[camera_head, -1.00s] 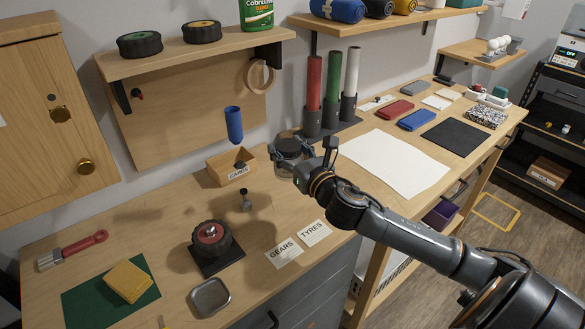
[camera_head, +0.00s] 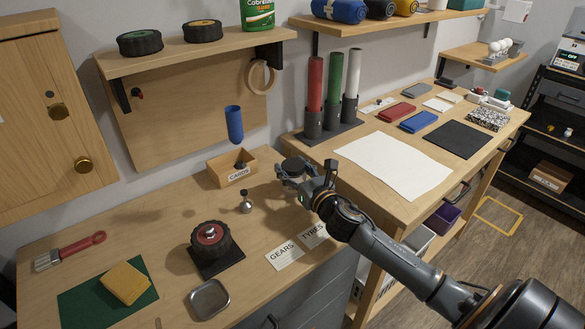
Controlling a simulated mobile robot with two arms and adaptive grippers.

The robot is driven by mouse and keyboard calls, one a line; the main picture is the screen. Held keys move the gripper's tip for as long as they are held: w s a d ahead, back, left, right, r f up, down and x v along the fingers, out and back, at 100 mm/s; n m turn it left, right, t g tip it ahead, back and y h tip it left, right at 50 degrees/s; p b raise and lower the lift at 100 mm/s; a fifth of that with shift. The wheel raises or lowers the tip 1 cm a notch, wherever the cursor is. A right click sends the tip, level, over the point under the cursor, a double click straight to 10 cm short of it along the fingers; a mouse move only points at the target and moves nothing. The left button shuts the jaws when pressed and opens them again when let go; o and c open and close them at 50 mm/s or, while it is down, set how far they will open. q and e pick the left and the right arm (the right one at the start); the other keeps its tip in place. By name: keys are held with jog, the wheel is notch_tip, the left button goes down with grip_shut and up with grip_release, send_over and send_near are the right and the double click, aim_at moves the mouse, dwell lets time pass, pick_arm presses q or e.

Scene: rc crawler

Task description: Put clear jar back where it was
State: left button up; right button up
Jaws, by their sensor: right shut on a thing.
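The clear jar (camera_head: 294,165) shows mostly as its dark round lid, at the right side of the near bench. My right gripper (camera_head: 292,176) is shut around it, with fingers on both sides. The gripper and wrist hide most of the jar's body, and I cannot tell whether its base touches the bench. My left gripper is not in view.
A wooden box (camera_head: 231,168) stands left of the jar. The TYRES card (camera_head: 314,234) and GEARS card (camera_head: 284,254) lie in front. A tyre (camera_head: 211,240) sits on a dark mat. Three upright tubes (camera_head: 334,95) stand behind, right of the jar.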

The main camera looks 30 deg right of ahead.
jog(key=o, duration=1.3)
jog(key=shift+f, duration=0.15)
jog(key=shift+r, duration=0.25)
jog(key=s, duration=0.8)
jog(key=s+b, duration=0.1)
jog(key=s, duration=0.3)
jog(key=shift+a, duration=0.35)
jog(key=shift+f, duration=0.1)
